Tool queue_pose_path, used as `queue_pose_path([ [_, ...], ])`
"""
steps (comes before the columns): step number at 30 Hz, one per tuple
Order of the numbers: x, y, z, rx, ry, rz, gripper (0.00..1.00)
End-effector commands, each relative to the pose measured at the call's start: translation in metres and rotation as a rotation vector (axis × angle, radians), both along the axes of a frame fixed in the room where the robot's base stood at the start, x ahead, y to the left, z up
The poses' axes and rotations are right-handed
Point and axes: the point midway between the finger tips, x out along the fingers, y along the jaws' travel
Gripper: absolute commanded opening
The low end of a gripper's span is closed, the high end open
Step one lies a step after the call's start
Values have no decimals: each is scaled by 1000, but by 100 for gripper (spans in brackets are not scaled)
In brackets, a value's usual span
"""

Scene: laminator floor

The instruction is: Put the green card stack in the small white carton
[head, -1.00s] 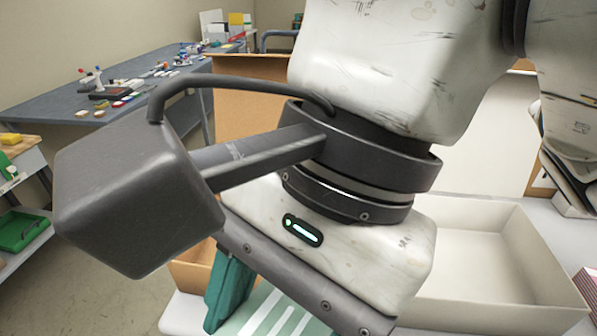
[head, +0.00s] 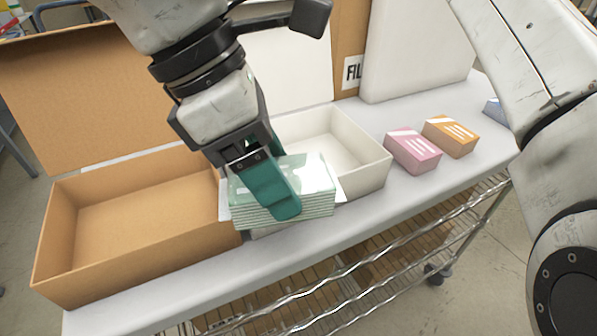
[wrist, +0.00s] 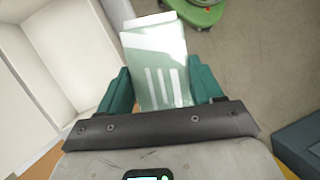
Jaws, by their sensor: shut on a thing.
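The green card stack (head: 312,178), pale green with white stripes and layered edges, is between the teal fingers of my gripper (head: 277,180) in the head view. The gripper is shut on it. In the wrist view the stack (wrist: 158,65) sits between both fingers of the gripper (wrist: 160,82). The small white carton (head: 366,178) is open-topped and empty where I can see inside. The stack is in front of its left part, outside it, and hides that part. Whether the stack touches the bench below is unclear. The carton is at the left of the wrist view (wrist: 88,45).
An open, empty brown box (head: 140,250) with a raised flap stands left of the stack. A pink card stack (head: 412,150) and an orange one (head: 450,136) lie right of the carton. The grey bench top (head: 355,222) is narrow, with a wire shelf (head: 400,250) below.

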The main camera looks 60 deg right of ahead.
Motion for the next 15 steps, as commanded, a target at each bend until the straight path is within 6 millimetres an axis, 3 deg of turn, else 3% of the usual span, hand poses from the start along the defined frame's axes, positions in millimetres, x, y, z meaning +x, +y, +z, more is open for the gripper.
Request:
queue_pose_path([
  [3, -6, -18, 3, -6, -3, 126, 18],
  [8, -10, -29, 4, -2, -3, 222, 18],
  [15, 12, -56, -11, 3, -1, 238, 18],
])
